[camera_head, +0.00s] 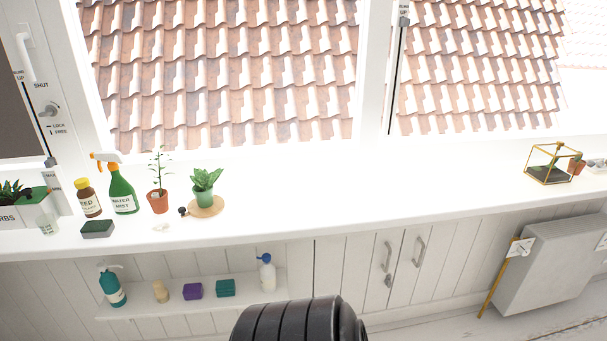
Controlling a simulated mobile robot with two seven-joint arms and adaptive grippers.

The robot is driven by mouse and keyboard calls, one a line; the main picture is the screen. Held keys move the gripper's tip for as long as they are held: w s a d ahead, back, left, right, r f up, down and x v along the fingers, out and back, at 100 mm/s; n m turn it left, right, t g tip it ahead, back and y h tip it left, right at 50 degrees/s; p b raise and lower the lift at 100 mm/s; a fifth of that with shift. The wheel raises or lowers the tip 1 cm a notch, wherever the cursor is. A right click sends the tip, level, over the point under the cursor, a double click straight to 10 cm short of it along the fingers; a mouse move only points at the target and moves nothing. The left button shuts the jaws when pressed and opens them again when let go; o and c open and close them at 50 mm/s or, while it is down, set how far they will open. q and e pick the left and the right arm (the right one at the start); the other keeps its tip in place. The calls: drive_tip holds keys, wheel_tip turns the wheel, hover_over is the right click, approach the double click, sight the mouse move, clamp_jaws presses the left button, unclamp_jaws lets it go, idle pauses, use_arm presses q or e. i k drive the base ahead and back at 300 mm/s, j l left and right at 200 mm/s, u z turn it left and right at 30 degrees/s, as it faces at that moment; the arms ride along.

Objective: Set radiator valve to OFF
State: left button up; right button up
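The white radiator (552,268) stands at the far right, below the sill. At its upper left corner is a small white plate with dark marks (520,247), which looks like the radiator valve's dial. A thin brass-coloured pipe or rod (493,280) slants down from it to the floor. The dial is too small to read, so its setting cannot be told. Neither gripper shows. A black ribbed part of my own body is at the bottom middle, well left of the radiator.
The white sill (330,190) carries a spray bottle (122,190), potted plants and a brass-framed glass case (551,163). Cupboard doors with handles (420,252) stand left of the radiator. Some floor shows at the lower right.

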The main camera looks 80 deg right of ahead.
sight(522, 249)
drive_tip(key=z, duration=4.25)
drive_tip(key=i+l+u, duration=0.15)
drive_tip(key=i+l, duration=0.45)
drive_tip(key=i+l+u, duration=0.15)
drive_tip(key=i+l, duration=0.45)
drive_tip(key=l, duration=0.2)
